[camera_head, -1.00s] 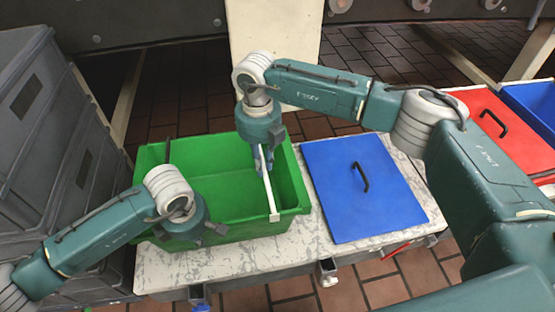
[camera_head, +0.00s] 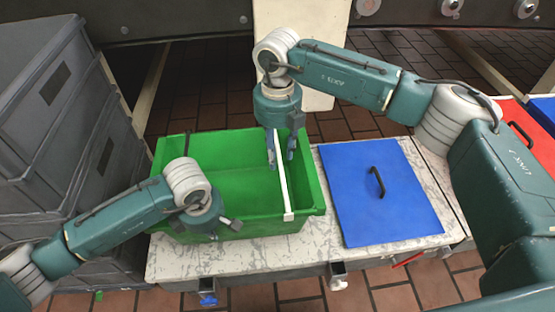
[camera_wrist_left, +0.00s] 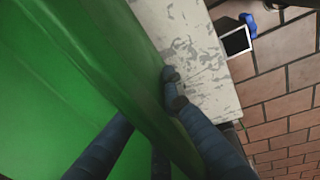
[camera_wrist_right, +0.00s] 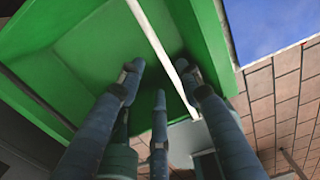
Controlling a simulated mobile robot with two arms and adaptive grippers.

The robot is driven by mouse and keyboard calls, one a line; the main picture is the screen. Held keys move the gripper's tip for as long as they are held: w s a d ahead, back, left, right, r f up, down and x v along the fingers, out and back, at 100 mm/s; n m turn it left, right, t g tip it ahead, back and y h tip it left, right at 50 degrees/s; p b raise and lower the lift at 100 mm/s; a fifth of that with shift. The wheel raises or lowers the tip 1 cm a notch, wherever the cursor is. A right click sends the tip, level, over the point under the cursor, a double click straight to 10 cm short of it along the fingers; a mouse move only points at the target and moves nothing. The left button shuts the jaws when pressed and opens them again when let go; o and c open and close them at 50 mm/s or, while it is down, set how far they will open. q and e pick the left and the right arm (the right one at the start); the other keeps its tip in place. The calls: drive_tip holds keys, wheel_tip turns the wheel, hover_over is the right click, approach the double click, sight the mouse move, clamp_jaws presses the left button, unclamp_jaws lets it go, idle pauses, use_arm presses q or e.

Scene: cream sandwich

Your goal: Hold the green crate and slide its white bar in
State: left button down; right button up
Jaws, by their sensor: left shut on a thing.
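The green crate (camera_head: 240,178) stands open on a marbled table. The white bar (camera_head: 284,190) lies across it near its right end, running front to back, with its near end at the front rim. The bar also shows in the right wrist view (camera_wrist_right: 155,38). My left gripper (camera_head: 218,222) is shut on the crate's front wall, one finger inside and one outside in the left wrist view (camera_wrist_left: 145,115). My right gripper (camera_head: 281,158) is over the far part of the bar. Its fingers are apart, and the bar passes between them in the right wrist view.
A blue lid (camera_head: 383,205) with a black handle lies on the table (camera_head: 215,258) just right of the crate. Grey crates (camera_head: 45,110) are stacked at the left. A red panel (camera_head: 527,128) is at the far right. Clamps hang at the table's front edge.

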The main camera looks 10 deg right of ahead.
use_arm(q)
drive_tip(key=shift+d, duration=0.1)
use_arm(e)
wheel_tip(320, 180, up, 8)
idle(0.4)
use_arm(q)
drive_tip(key=c, duration=1.7)
unclamp_jaws()
drive_tip(key=shift+c, duration=0.2)
drive_tip(key=shift+r, duration=0.1)
